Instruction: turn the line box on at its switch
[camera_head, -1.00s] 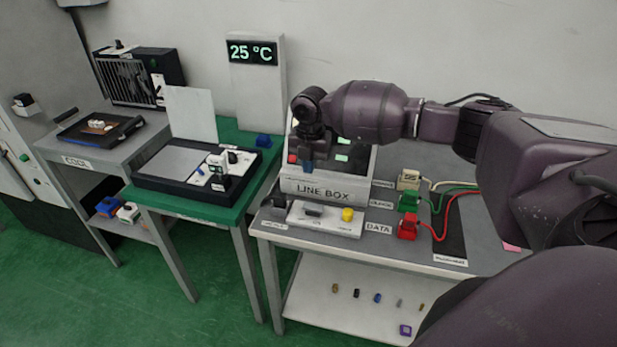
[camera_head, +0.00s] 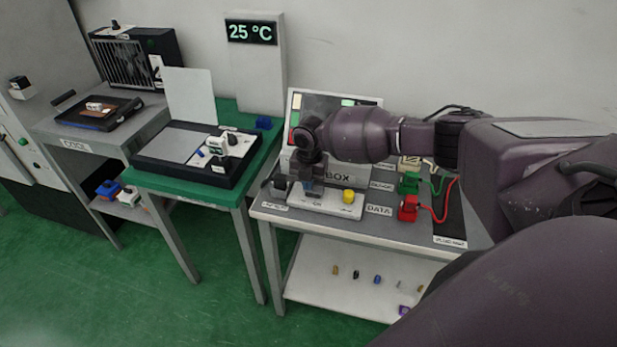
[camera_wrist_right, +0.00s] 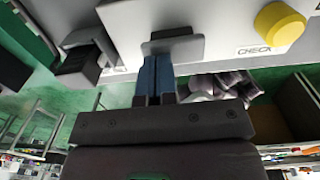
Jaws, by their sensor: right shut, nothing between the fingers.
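The line box (camera_head: 357,177) stands on the right table, partly covered by my right arm. A white switch panel (camera_head: 325,206) lies in front of it with a yellow knob (camera_head: 348,196), marked CHECK in the wrist view (camera_wrist_right: 279,25). The panel's dark switch (camera_wrist_right: 184,47) shows in the wrist view; in the head view my gripper covers it. My right gripper (camera_head: 312,188) is shut and empty, low over the panel. In the wrist view its blue fingertips (camera_wrist_right: 156,62) are at the switch's edge; I cannot tell if they touch. My left gripper is out of view.
A dark block (camera_head: 279,187) sits left of the panel. Red (camera_head: 408,208) and green (camera_head: 409,183) connectors with cables stand to its right, beside a DATA label. A green table (camera_head: 190,196) with a black tray stands to the left. Several small parts lie on the lower shelf (camera_head: 318,292).

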